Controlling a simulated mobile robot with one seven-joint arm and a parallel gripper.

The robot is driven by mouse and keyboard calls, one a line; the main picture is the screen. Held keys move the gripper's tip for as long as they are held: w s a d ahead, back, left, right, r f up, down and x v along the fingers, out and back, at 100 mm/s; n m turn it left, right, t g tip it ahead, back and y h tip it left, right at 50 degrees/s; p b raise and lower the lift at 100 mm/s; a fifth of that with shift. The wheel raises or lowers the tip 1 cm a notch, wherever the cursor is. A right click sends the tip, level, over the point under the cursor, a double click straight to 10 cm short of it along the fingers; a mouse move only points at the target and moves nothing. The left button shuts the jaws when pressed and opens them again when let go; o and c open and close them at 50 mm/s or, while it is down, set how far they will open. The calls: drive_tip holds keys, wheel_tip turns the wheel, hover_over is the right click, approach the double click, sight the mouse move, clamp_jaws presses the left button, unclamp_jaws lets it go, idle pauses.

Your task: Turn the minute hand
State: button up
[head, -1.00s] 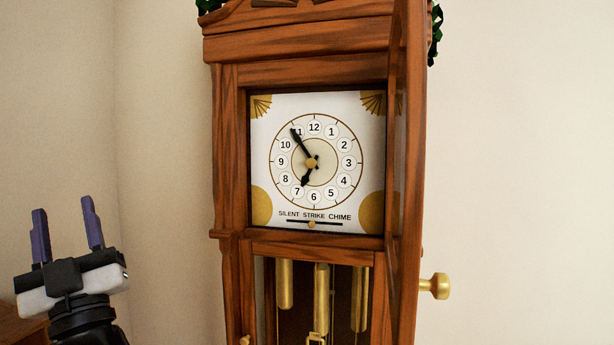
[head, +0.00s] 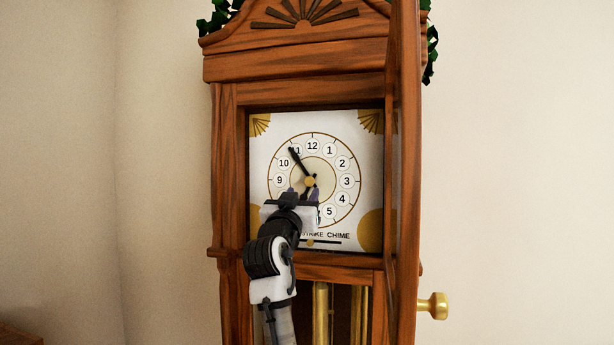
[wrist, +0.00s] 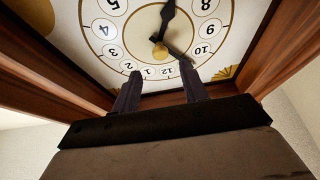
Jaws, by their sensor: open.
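The black minute hand (head: 298,162) points up and left to about 11 on the white clock dial (head: 330,215). It also shows in the wrist view (wrist: 178,51), where the dial is upside down. The shorter hour hand points to about 7 and is partly hidden by my gripper in the head view; it shows better in the wrist view (wrist: 167,18). Both hands meet at a brass hub (head: 309,181). My gripper (head: 299,192) is open in front of the lower dial, its dark fingertips (wrist: 160,69) spread and empty. Whether they touch the dial is unclear.
The wooden case frames the dial. Its door (head: 404,150) stands open at the right, a wall beside the dial. A brass knob (head: 434,306) sticks out at the lower right. Brass weights (head: 321,310) hang below. A slider (head: 310,242) sits under the dial.

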sight(309, 182)
drive_tip(key=p+x, duration=0.2)
drive_tip(key=x, duration=0.4)
drive_tip(key=shift+c, duration=0.3)
drive_tip(key=shift+s, duration=0.1)
clamp_jaws()
